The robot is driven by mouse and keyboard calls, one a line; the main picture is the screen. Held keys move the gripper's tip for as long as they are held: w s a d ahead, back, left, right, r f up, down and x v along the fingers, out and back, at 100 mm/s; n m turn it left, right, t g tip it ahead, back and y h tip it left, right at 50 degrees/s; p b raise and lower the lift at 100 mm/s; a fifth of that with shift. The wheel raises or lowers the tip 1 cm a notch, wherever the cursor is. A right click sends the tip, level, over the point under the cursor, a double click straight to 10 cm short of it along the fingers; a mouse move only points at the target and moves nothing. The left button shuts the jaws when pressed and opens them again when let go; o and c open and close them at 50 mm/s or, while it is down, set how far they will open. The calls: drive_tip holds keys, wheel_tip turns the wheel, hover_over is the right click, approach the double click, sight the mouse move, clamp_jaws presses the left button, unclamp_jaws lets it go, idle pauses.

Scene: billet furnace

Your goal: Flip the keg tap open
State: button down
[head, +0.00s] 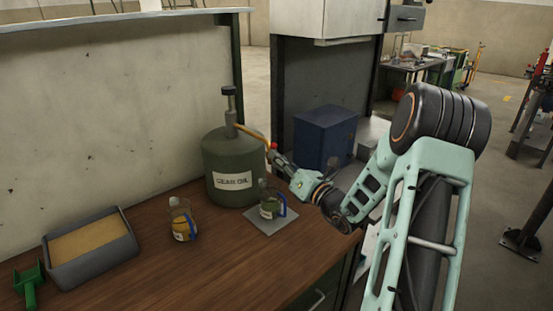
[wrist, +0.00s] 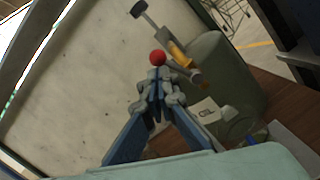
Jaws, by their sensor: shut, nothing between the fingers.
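The green keg (head: 228,165), labelled GEAR OIL, stands upright at the back of the wooden bench. A black-handled pump (head: 229,103) rises from its top, with an orange spout line (head: 252,132) running right. A small red knob (head: 273,146) is at the end of this line; the red knob also shows in the wrist view (wrist: 157,58). My gripper (head: 280,159) is right of the keg, its fingertips close to the knob. In the wrist view my gripper (wrist: 157,82) is shut and empty, just below the knob. I cannot tell whether they touch.
A clear jug with a blue handle (head: 270,206) stands on a grey plate (head: 285,222) below the spout. Another jug (head: 183,220) stands to the left. A grey tray (head: 90,270) and a green tool (head: 28,285) lie farther left. A blue box (head: 325,138) is behind my arm.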

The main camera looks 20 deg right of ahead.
drive_tip(key=shift+w+d+r, duration=0.3)
drive_tip(key=shift+d+r, duration=0.05)
drive_tip(key=shift+r, duration=0.1)
drive_tip(key=shift+d, duration=0.2)
idle(0.5)
